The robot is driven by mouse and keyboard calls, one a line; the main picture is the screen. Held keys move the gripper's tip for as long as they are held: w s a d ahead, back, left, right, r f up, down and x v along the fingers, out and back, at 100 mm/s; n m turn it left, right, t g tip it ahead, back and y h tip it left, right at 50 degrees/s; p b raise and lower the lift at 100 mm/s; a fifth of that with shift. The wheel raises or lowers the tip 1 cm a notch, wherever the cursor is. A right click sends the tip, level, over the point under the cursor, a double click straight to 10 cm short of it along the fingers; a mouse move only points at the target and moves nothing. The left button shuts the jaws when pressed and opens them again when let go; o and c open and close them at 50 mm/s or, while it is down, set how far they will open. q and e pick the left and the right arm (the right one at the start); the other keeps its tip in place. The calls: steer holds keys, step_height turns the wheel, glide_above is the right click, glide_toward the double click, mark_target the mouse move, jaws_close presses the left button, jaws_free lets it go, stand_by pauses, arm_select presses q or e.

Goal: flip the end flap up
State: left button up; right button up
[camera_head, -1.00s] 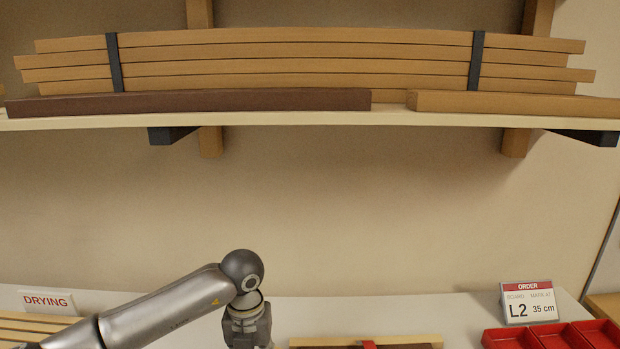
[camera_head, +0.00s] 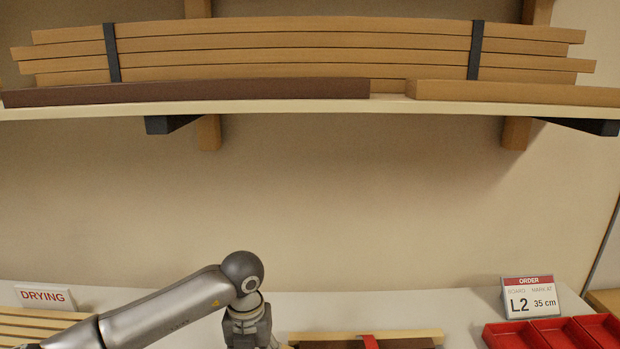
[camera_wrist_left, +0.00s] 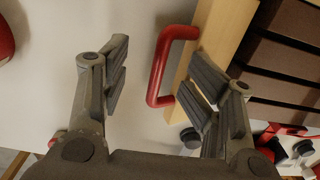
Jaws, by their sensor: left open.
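In the left wrist view a red handle (camera_wrist_left: 160,68) stands out from a pale wooden strip (camera_wrist_left: 215,40). My left gripper (camera_wrist_left: 162,78) is open, with its fingers on either side of the handle. The right-hand finger overlaps the strip's edge in the picture; I cannot tell whether it touches. In the head view my left wrist (camera_head: 246,325) is at the lower edge and the fingers are cut off. A wooden piece with a red part (camera_head: 369,341) shows just right of it. I cannot tell for sure which part is the end flap. My right gripper is not in view.
Brown slats (camera_wrist_left: 285,55) lie beside the strip. Red trays (camera_head: 552,333) and an order card (camera_head: 531,297) stand at the right; a drying sign (camera_head: 45,297) and slats (camera_head: 30,325) are at the left. A loaded shelf (camera_head: 300,106) spans above. The bench behind my wrist is clear.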

arm_select(q)
steer(key=shift+o, duration=0.4)
steer(key=shift+s+a+f, duration=0.15)
steer(key=shift+a+f, duration=0.1)
steer(key=shift+f, duration=0.1)
steer(key=shift+r, duration=0.1)
steer(key=shift+d+r, duration=0.3)
steer(key=shift+c, duration=1.3)
steer(key=shift+d+r, duration=0.2)
steer(key=shift+c, duration=1.8)
steer(key=o, duration=0.3)
steer(key=shift+r, duration=0.1)
